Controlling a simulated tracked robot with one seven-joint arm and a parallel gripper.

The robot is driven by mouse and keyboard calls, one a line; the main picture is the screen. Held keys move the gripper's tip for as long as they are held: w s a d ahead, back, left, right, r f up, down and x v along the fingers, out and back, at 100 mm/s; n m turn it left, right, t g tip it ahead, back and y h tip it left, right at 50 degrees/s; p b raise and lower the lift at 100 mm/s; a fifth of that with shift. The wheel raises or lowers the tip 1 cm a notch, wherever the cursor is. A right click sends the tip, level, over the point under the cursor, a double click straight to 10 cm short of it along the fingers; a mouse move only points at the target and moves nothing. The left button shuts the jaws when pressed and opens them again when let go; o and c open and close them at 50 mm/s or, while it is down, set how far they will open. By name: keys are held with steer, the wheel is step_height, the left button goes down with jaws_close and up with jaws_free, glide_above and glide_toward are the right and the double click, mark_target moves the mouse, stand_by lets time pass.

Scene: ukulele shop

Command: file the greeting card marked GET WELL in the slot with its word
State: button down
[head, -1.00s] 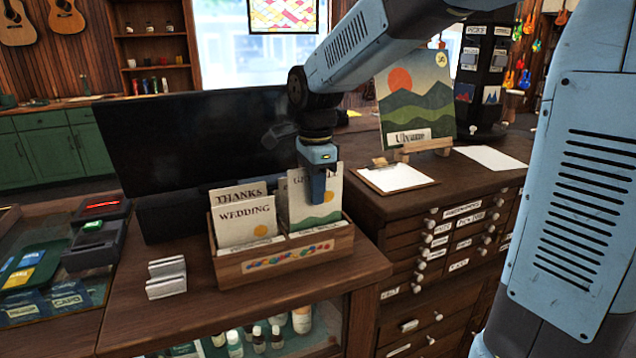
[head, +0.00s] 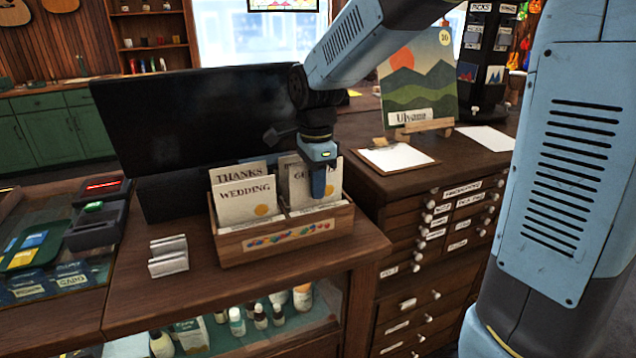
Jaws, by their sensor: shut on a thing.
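My gripper (head: 318,193) is shut on a cream card (head: 300,184) at the right front of a wooden card box (head: 240,252). The card's word starts with G; my gripper covers the rest. Its lower part is hidden behind a pale label strip and the box's front wall, so it sits down in the box. Another card (head: 291,162) stands behind it, its word mostly covered. In the left half, a WEDDING card (head: 245,203) stands in front of a THANKS card (head: 238,172).
A dark monitor (head: 190,115) stands close behind the box. A small metal holder (head: 168,256) is left of it. The counter between box and metal holder is clear.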

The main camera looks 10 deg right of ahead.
steer(key=c, duration=1.1)
jaws_free()
steer(key=shift+c, duration=0.2)
step_height(320, 180, up, 14)
steer(key=shift+f, duration=0.1)
steer(key=s+d+f+n+t, duration=0.2)
steer(key=s+d+n, duration=0.5)
steer(key=s+d, duration=0.1)
steer(key=s+d+f+n+t, duration=0.2)
steer(key=s+d+n+t, duration=0.1)
steer(key=s+d+n, duration=0.4)
steer(key=shift+s+d+f+n+t, duration=0.35)
steer(key=shift+s+d, duration=0.45)
steer(key=shift+s, duration=0.35)
